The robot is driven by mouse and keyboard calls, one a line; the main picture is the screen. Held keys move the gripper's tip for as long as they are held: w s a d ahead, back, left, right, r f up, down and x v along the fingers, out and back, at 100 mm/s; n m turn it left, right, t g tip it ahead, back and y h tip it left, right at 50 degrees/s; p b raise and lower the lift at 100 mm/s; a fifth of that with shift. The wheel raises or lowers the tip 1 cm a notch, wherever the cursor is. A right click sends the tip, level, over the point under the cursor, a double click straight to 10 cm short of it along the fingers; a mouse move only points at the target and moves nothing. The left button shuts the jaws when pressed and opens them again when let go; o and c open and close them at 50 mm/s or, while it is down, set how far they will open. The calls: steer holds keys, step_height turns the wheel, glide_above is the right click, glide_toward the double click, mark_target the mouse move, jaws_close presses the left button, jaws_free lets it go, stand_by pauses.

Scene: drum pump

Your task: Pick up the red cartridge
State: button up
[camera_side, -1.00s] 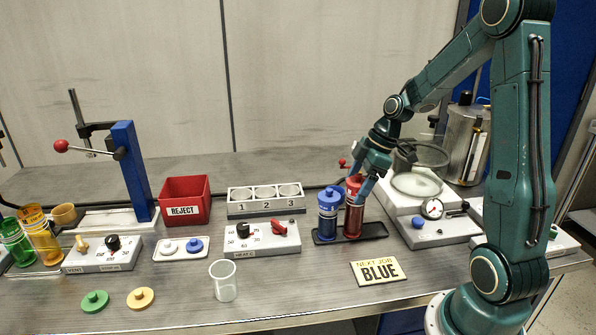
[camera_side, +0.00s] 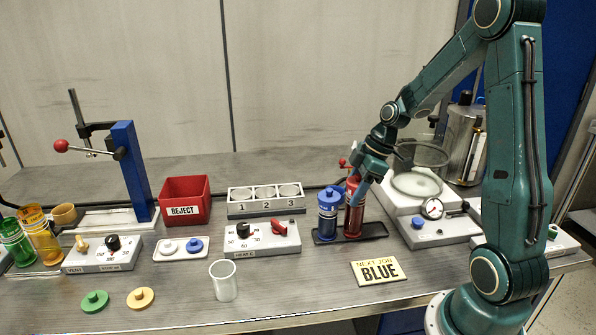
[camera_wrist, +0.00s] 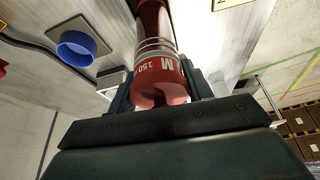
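The red cartridge (camera_side: 353,212) stands upright in the dark tray (camera_side: 373,232), to the right of the blue cartridge (camera_side: 328,218). My gripper (camera_side: 356,191) is over its top, with the fingers reaching down beside it at a tilt. In the wrist view the red cartridge (camera_wrist: 162,75) lies between the two fingers of my gripper (camera_wrist: 160,85), one on each side. The fingers are apart, and I see no clear grip on it.
The white machine with a round glass bowl (camera_side: 418,185) and gauge stands close on the right. A sign reading BLUE (camera_side: 378,271) lies in front. The heater box (camera_side: 262,238), numbered rack (camera_side: 266,207) and red reject bin (camera_side: 186,203) are to the left.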

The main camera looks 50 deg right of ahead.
steer(key=shift+c, duration=1.1)
steer(key=shift+r, duration=0.15)
step_height(320, 180, up, 20)
steer(key=shift+w, duration=0.15)
stand_by(0.3)
